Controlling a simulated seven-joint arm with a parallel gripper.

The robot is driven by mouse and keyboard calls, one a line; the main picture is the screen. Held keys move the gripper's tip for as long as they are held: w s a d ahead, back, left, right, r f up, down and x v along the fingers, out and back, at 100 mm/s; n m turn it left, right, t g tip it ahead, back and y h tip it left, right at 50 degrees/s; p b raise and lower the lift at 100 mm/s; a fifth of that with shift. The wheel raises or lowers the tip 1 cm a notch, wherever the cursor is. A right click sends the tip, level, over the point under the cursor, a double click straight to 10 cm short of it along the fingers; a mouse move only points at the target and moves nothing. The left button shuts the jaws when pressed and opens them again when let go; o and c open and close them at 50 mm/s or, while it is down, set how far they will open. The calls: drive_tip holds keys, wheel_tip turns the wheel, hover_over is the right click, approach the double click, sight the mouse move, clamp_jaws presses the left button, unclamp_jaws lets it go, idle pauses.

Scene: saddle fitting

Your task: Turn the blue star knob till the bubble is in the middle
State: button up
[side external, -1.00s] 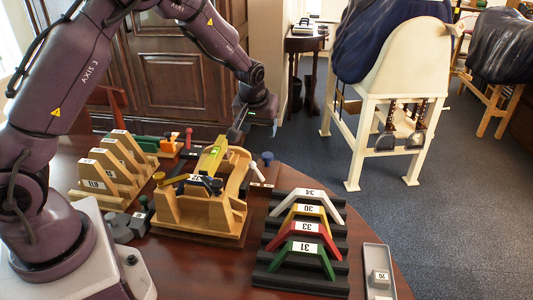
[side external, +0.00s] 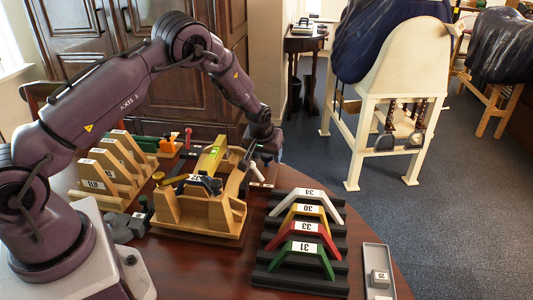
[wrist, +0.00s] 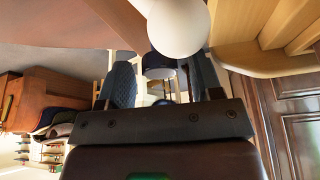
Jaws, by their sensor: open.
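The wooden saddle fixture (side external: 212,212) stands on the table with a yellow beam (side external: 212,156) sloping along its top. A small green-yellow patch, likely the bubble level (side external: 215,150), is on the beam; its bubble is too small to make out. My gripper (side external: 251,160) is low at the fixture's far right end, where the blue star knob is mostly hidden in the side view. In the wrist view my gripper's fingers (wrist: 161,85) are apart, with a dark rounded thing, perhaps the knob (wrist: 158,66), between or beyond them. I cannot tell whether they touch it.
A white ball (wrist: 178,27) is close in front of the wrist camera. A black rack (side external: 305,245) of numbered coloured arches stands right of the fixture, and numbered wooden wedges (side external: 110,170) stand left. A grey tray (side external: 378,270) is at the table's right edge.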

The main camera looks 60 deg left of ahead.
drive_tip(key=shift+c, duration=0.3)
drive_tip(key=c, duration=0.8)
drive_tip(key=shift+m+h, duration=0.3)
drive_tip(key=shift+m, duration=0.4)
drive_tip(key=o, duration=0.9)
drive_tip(key=shift+c, duration=0.2)
drive_tip(key=v, duration=1.3)
drive_tip(key=shift+s, duration=0.2)
drive_tip(key=shift+f, duration=0.1)
